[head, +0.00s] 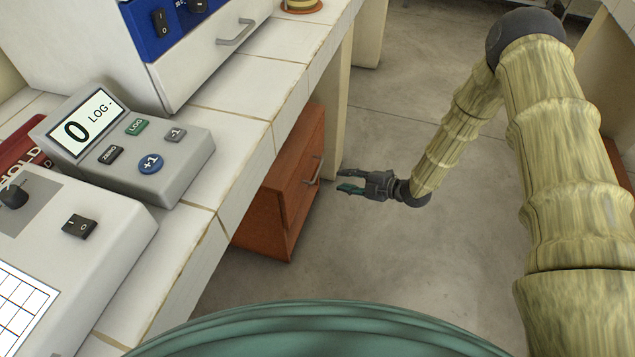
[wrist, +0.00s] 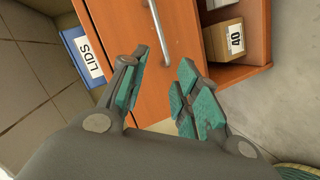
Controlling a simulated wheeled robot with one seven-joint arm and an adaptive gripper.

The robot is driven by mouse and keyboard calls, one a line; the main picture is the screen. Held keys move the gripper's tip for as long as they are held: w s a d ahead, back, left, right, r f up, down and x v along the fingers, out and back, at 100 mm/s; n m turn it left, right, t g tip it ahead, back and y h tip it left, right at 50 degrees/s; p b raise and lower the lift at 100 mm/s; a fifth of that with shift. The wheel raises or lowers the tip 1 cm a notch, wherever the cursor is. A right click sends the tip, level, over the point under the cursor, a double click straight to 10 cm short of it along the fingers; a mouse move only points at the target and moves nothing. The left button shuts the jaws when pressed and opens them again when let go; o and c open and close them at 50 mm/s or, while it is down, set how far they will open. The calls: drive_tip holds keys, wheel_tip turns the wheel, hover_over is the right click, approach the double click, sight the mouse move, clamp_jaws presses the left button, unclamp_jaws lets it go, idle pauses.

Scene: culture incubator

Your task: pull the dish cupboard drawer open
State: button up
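The wooden dish cupboard (head: 268,215) stands under the white-tiled counter in the head view. A metal bar handle (head: 314,171) is on its front, and the wrist view shows the handle (wrist: 162,34) on the orange-brown drawer front (wrist: 118,24). My gripper (head: 347,181) is just right of the handle in the head view, in front of the cupboard. In the wrist view my gripper (wrist: 164,68) has its green-padded fingers spread, with nothing between the pads. The handle's near end lies just beyond the gap between the fingertips. The drawer looks shut.
In the wrist view a blue box marked LIDS (wrist: 88,54) stands left of the cupboard, and a carton marked 40 (wrist: 226,40) sits in an open compartment at right. The counter (head: 240,130) overhangs the cupboard. Bare grey floor (head: 400,250) lies right of it.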

sight(318, 169)
drive_tip(key=w+f+n+g+y+b, duration=0.2)
drive_tip(key=w+f+n+y+b, duration=0.1)
drive_tip(key=w+n+b, duration=0.4)
drive_tip(key=shift+n, duration=0.6)
drive_tip(key=shift+s+b+x, duration=0.25)
drive_tip(key=shift+x, duration=1.35)
drive_tip(key=shift+s+b+x, duration=0.25)
drive_tip(key=shift+b+x, duration=0.05)
drive_tip(key=shift+x, duration=1.35)
drive_tip(key=shift+s+b+x, duration=0.25)
drive_tip(key=shift+x, duration=1.35)
drive_tip(key=shift+a+f, duration=0.2)
clamp_jaws()
